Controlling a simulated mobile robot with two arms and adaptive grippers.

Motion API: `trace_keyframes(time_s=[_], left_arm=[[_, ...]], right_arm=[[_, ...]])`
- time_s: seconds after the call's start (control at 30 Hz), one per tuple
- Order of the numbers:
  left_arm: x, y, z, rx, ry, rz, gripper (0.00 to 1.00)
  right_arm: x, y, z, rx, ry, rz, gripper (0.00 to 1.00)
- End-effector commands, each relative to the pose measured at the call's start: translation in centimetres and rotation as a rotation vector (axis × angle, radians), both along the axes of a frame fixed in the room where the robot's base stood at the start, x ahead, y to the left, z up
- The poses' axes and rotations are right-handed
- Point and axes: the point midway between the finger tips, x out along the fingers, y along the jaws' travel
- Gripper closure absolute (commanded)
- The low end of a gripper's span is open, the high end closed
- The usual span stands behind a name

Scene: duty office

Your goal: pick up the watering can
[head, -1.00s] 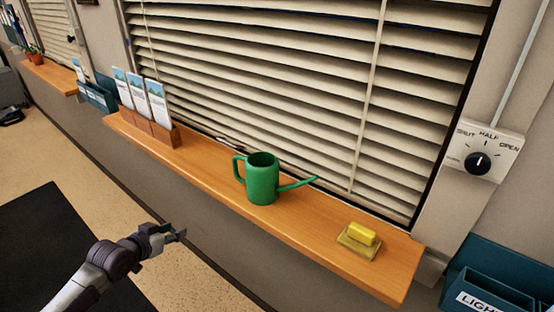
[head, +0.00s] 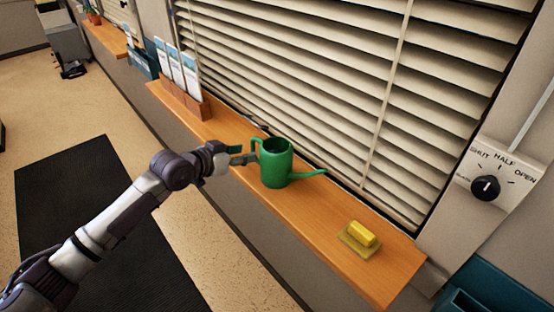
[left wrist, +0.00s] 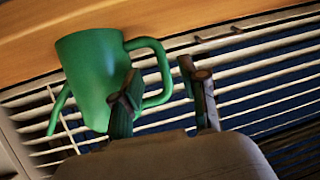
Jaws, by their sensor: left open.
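The green watering can (head: 276,165) stands upright on the wooden sill (head: 325,215), its spout to the right and its handle to the left. My left gripper (head: 242,157) is at the handle side of the can. In the left wrist view the can (left wrist: 90,75) fills the upper left. There the left gripper (left wrist: 160,92) is open, with the handle showing between its two fingers. One finger overlaps the can in the picture; I cannot tell whether it touches. My right gripper is in no view.
A yellow sponge on a dish (head: 361,235) lies on the sill to the right. A leaflet holder (head: 182,103) stands on the sill to the left. Window blinds (head: 310,90) rise just behind the can. A dial (head: 486,187) is on the wall at right.

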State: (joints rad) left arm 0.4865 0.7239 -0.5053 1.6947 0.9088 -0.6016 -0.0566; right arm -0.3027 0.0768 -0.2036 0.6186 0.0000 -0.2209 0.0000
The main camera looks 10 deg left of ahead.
Motion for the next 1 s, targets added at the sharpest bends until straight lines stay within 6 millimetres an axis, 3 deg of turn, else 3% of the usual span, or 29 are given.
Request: trace_keyframes(time_s=[0.2,0.33,0.63,0.9,1.0], left_arm=[[2.6,-1.3,-0.2,-0.004,0.002,0.001,0.57],[3.9,-2.0,-1.1,-0.002,0.001,0.000,0.57],[4.4,-2.2,-1.6,0.000,0.000,0.000,0.57],[4.4,-2.2,-1.5,0.000,0.000,0.000,1.00],[4.4,-2.2,-1.5,0.000,0.000,0.000,1.00]], right_arm=[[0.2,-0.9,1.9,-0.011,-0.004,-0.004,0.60],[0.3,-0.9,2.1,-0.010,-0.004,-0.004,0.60],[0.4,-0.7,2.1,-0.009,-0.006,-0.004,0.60],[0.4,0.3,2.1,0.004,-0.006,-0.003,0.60],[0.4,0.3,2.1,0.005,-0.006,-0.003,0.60]])
